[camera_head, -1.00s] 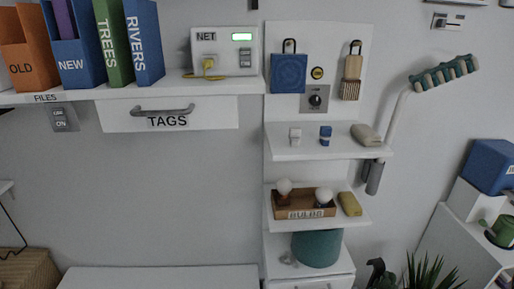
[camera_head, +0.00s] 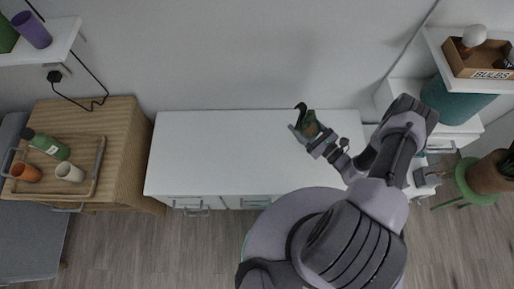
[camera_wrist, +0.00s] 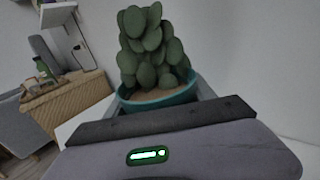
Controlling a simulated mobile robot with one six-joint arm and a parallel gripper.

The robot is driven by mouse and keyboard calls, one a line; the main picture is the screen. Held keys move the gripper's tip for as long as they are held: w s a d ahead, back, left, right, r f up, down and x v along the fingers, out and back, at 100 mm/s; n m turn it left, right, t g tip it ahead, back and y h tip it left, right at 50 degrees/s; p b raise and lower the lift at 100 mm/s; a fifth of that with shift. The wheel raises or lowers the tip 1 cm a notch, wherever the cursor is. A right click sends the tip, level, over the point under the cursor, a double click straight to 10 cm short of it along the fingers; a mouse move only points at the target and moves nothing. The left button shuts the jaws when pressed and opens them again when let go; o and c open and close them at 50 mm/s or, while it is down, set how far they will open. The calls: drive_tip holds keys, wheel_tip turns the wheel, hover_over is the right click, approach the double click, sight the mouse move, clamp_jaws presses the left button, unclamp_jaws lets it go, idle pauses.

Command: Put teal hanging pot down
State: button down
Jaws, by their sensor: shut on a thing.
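The teal hanging pot (camera_wrist: 160,101) holds a green plant with thick rounded lobes and brown soil. It sits upright, close in front of the camera, in the wrist view. My gripper (camera_wrist: 165,112) is shut on it, and the gripper's body hides the pot's lower part. In the head view my gripper (camera_head: 306,131) is over the back right part of the white desk (camera_head: 215,150).
Most of the white desktop is bare. A wooden cabinet (camera_head: 122,150) with a tray (camera_head: 88,186) of cups and a green bottle (camera_head: 47,146) stands left. At right are a bulbs box (camera_head: 468,66), a large teal container (camera_head: 455,102) and a green stool (camera_head: 466,184).

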drive_tip(key=s+a+f+n+g+b, duration=0.1)
drive_tip(key=s+f, duration=0.2)
drive_tip(key=f, duration=0.3)
drive_tip(key=s+a+f, duration=0.2)
drive_tip(key=s+f, duration=0.1)
drive_tip(key=f, duration=0.4)
drive_tip(key=shift+y, duration=0.6)
drive_tip(key=w+a+b, duration=0.1)
drive_tip(key=a, duration=0.3)
drive_tip(key=w+a+f+b, duration=0.1)
drive_tip(key=a, duration=0.4)
drive_tip(key=w+a+b, duration=0.1)
drive_tip(key=w+a, duration=0.1)
drive_tip(key=a, duration=0.3)
drive_tip(key=shift+w+a+f, duration=0.1)
drive_tip(key=shift+a+f, duration=0.2)
drive_tip(key=shift+a, duration=0.15)
wheel_tip(320, 180, down, 4)
drive_tip(key=b, duration=0.3)
drive_tip(key=shift+w+r, duration=0.1)
drive_tip(key=shift+r, duration=0.35)
drive_tip(key=shift+c, duration=1.6)
unclamp_jaws()
